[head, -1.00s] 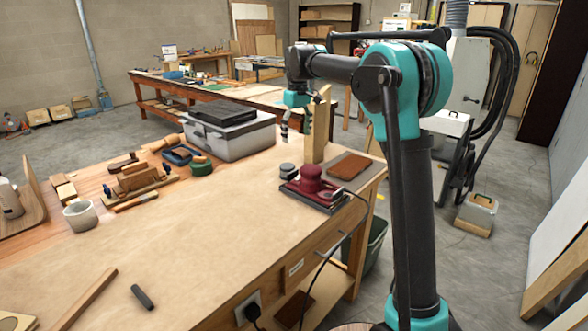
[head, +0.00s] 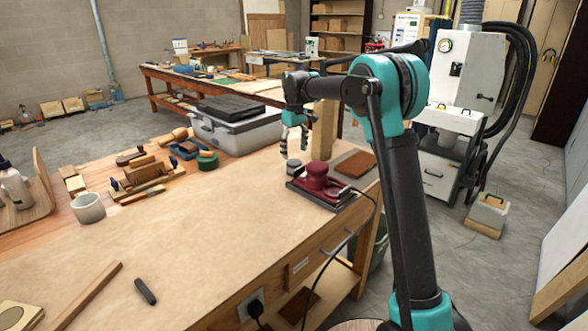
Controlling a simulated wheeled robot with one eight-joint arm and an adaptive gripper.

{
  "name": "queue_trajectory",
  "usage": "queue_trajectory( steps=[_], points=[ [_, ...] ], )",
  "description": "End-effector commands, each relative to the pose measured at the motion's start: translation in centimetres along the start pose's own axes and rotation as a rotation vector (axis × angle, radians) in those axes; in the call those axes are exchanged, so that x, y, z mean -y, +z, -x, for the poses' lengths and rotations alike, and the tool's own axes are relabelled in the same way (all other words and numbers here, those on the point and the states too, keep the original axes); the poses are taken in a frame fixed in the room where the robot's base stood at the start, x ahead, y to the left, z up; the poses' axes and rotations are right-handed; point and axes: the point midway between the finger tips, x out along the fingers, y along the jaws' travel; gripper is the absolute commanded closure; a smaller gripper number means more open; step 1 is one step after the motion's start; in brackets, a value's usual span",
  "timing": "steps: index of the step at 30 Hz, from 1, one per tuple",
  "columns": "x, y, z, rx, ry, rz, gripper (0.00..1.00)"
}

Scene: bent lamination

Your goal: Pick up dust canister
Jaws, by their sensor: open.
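A small grey cylinder with a dark top (head: 294,167), which looks like the dust canister, stands on the workbench beside the dark-red sander (head: 318,180). I cannot tell whether the two touch. My gripper (head: 295,143) hangs over the bench, its fingers pointing down and spread, with nothing seen between them. In the picture its fingertips are just above the cylinder; the exact gap is hard to judge.
A wooden post (head: 325,130) rises close to the right of my gripper. A brown pad (head: 355,164) lies right of the sander. A grey toolbox (head: 232,133) stands to the left. The bench top (head: 190,230) in front is largely clear.

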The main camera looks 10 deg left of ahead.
Motion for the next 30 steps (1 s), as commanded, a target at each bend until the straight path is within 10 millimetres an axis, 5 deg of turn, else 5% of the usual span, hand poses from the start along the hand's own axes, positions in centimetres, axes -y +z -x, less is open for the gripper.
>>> queue_trajectory(
  steps=[15,24,30],
  points=[
    [0.1,-0.3,-5.3,0.000,0.000,0.000,0.24],
    [0.1,-0.3,-5.8,0.000,0.000,0.000,0.24],
    [0.1,-0.3,-5.8,0.000,0.000,0.000,0.47]
  ],
)
